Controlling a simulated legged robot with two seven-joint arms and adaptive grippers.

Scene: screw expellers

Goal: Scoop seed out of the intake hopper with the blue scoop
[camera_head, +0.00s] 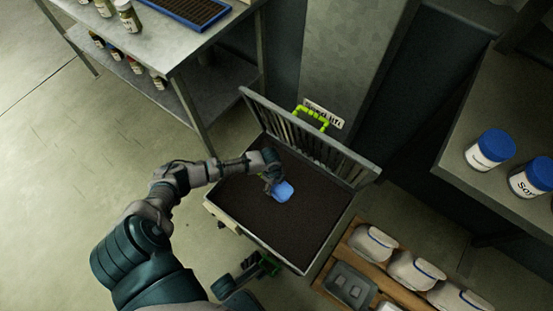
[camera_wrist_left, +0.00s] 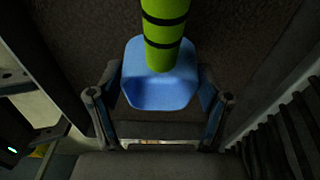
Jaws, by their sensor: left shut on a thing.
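The intake hopper (camera_head: 224,218) is a wide tray filled with dark seed (camera_head: 300,229); the seed also shows in the left wrist view (camera_wrist_left: 90,20). The blue scoop (camera_head: 283,191) is over the middle of the seed bed. My left gripper (camera_head: 271,181) reaches in from the left and is shut on the scoop. In the left wrist view the scoop (camera_wrist_left: 160,92) sits between my fingers, with a green, dark-banded cylinder, seemingly its handle (camera_wrist_left: 165,30), rising from it. I cannot tell whether the scoop touches the seed.
A slatted grate (camera_head: 340,150) with a green handle (camera_head: 313,116) stands raised along the hopper's far side. A shelf with blue-lidded jars (camera_head: 491,149) is right. A metal table (camera_head: 180,45) is upper left.

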